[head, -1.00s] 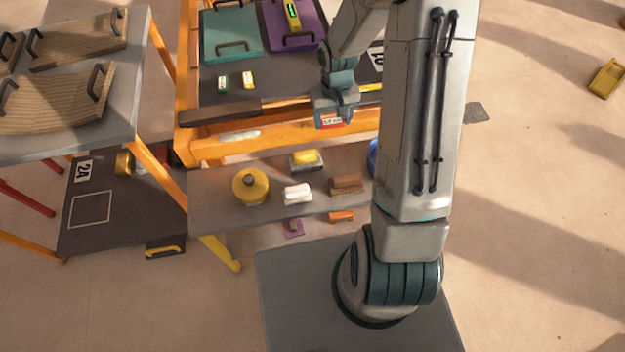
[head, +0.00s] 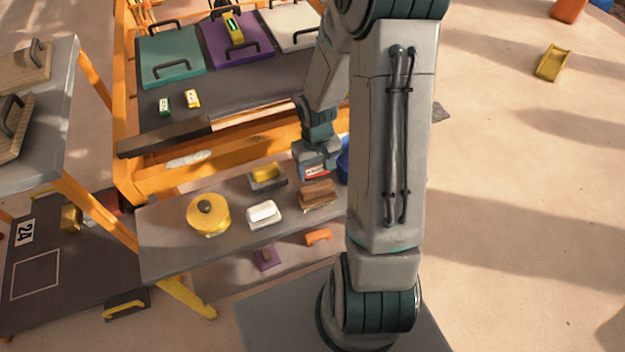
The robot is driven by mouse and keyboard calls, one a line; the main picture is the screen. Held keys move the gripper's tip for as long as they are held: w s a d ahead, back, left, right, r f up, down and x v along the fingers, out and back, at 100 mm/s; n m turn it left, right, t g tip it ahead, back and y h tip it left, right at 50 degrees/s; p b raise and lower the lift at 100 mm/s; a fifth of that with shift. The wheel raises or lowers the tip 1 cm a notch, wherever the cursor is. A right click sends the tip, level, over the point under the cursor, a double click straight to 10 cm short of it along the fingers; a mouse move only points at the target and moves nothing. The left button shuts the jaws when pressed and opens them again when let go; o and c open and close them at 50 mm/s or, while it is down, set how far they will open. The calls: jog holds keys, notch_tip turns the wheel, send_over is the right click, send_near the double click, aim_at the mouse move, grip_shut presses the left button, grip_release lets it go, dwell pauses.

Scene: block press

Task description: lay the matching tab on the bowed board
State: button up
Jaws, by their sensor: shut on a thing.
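My gripper (head: 318,162) hangs in front of the orange press frame, above the back right of the low grey shelf. It is shut on a small red and white tab (head: 315,173), mostly hidden by the jaws. Two more small tabs, a green and white one (head: 165,105) and a yellow and white one (head: 192,98), lie on the dark press bed. Wooden boards with dark handles lie on the grey table at the left; the nearer one (head: 18,135) looks curved and is cut by the picture edge, as is the farther one (head: 28,62).
Teal (head: 165,50), purple (head: 225,52) and white (head: 290,15) panels with handles lie at the back. The low shelf (head: 160,238) holds a yellow round pot (head: 208,215), a white block (head: 262,214) and brown blocks (head: 317,192). Open floor is at the right.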

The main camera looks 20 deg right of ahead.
aim_at(316, 171)
jog(key=shift+f+b, duration=0.5)
jog(key=shift+f, duration=1.45)
jog(key=shift+f, duration=0.15)
jog(key=o, duration=0.7)
